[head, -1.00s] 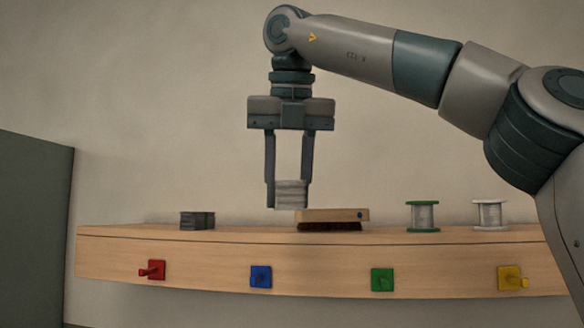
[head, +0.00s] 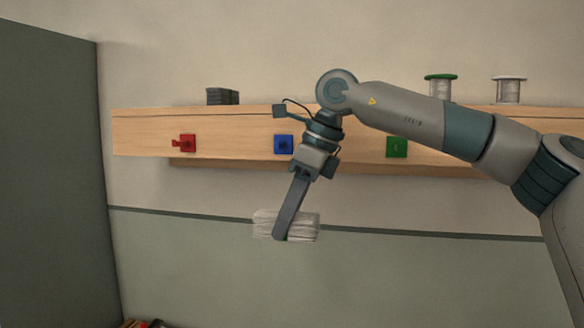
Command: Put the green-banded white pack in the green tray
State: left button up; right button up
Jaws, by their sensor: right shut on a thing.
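My right gripper (head: 283,236) points down and a little left, shut on a white pack (head: 305,228) of bristle-like strands. The pack is held in the air in front of the wall, below the shelf, and sticks out on both sides of the near finger. That finger covers its middle, so I cannot see a green band. No green tray can be made out in the head view. My left gripper is not in view.
A wooden shelf (head: 140,130) bears a dark pack (head: 222,97), a green-rimmed spool (head: 440,90) and a white-rimmed spool (head: 508,90). Coloured pegs line its front. A grey panel (head: 50,180) stands at left. Small coloured things (head: 145,324) show at the bottom edge.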

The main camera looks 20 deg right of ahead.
pick_arm(q)
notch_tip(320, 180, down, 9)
jog(key=b, duration=0.8)
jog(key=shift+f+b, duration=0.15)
jog(key=shift+b, duration=0.2)
pick_arm(e)
jog(key=s+f+n+g+h, duration=0.1)
jog(key=s+f+n, duration=0.3)
jog(key=f+n, duration=0.4)
jog(key=s+f+n+g+h, duration=0.1)
jog(key=s+f+n+g, duration=0.2)
jog(key=f+n, duration=0.5)
jog(key=s+f+n+g+h, duration=0.1)
jog(key=s+f+n+g, duration=0.2)
jog(key=f, duration=2.1)
jog(key=s+n, duration=0.2)
jog(key=n, duration=0.3)
jog(key=shift+f+n+h, duration=0.3)
jog(key=shift+f+h, duration=0.1)
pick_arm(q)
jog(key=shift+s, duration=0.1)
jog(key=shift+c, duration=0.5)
pick_arm(e)
jog(key=shift+s+a, duration=0.1)
